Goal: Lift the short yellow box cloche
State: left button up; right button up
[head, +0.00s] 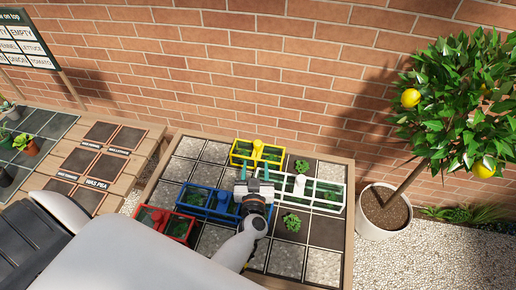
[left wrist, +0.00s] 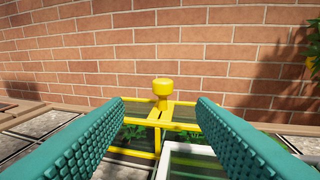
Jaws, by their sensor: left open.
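The short yellow box cloche (head: 245,154) stands at the back of the gridded planting table, a clear box with a yellow frame and a yellow knob on top. In the left wrist view the yellow cloche (left wrist: 157,116) is straight ahead, with its knob (left wrist: 162,90) between my fingers and some green plants behind its panes. My left gripper (head: 254,176) is open and empty. It is on the near side of the cloche, apart from the knob. My right gripper is not in view.
A white cloche (head: 318,192) stands close to the right of my left gripper. A blue cloche (head: 206,202) and a red cloche (head: 164,222) are to the left. Brick wall (head: 250,60) rises behind the table. A potted lemon tree (head: 384,212) stands at right.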

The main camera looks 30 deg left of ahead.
aim_at(258, 147)
pick_arm(q)
jog(key=b+x, duration=0.2)
jog(key=x, duration=0.2)
jog(key=shift+w+a, duration=0.1)
jog(key=shift+w, duration=0.3)
jog(key=shift+w+a, duration=0.15)
jog(key=shift+w, duration=0.1)
jog(key=b+x, duration=0.2)
jog(key=x, duration=0.2)
jog(key=shift+w+r, duration=0.2)
jog(key=shift+w+a+b, duration=0.1)
jog(key=shift+w+b, duration=0.2)
jog(key=shift+w, duration=0.15)
jog(key=shift+s+r, duration=0.1)
grip_shut()
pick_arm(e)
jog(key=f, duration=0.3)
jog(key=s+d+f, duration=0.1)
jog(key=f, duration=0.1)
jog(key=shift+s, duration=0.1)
